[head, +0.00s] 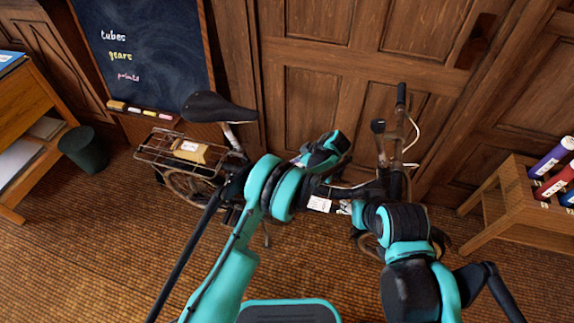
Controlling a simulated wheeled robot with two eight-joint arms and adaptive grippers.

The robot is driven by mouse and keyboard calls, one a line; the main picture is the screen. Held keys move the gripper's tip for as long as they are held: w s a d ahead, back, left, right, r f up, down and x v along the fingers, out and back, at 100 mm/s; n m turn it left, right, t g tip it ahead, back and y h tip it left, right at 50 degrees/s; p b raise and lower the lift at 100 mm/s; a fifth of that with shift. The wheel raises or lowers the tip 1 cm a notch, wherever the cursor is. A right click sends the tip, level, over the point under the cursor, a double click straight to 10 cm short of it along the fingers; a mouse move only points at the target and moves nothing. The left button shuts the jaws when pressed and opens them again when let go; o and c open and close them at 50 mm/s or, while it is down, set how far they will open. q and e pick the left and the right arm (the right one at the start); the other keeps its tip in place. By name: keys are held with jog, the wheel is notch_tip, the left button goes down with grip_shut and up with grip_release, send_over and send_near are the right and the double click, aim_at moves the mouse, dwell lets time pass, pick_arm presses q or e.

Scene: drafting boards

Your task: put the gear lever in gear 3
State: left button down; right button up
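A dark bicycle with a black saddle (217,106) stands along the wooden doors, its handlebar (400,98) to the right. A small white label (319,203) shows near the middle of its frame. I cannot make out the gear lever or its setting; my arms cover much of the frame. My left arm reaches over the bicycle, and its teal and black end (325,152) is above the frame, behind the label. My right arm comes down beside the front wheel, with its end (347,208) just right of the label. Neither gripper's fingers show clearly.
A rear rack (172,150) carries a brown parcel (190,149). A chalkboard (145,50), a dark bin (84,149) and a wooden shelf (35,125) stand left. A wooden stand (520,205) with colored tubes (553,157) is at right. The floor at lower left is clear.

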pick_arm(q)
jog(key=shift+s+d+f+t+y, duration=0.15)
jog(key=shift+d+y, duration=0.3)
jog(key=shift+y, duration=0.1)
jog(key=shift+s+d+f+t+y, duration=0.15)
jog(key=shift+d+f+t+y, duration=0.05)
jog(key=shift+d+y, duration=0.35)
jog(key=shift+s+d+f+t+y, duration=0.15)
jog(key=shift+d+y, duration=0.25)
jog(key=shift+y, duration=0.2)
pick_arm(e)
jog(key=shift+s+d, duration=0.15)
jog(key=shift+d, duration=0.35)
pick_arm(q)
jog(key=c, duration=1.4)
grip_release()
jog(key=shift+o, duration=0.2)
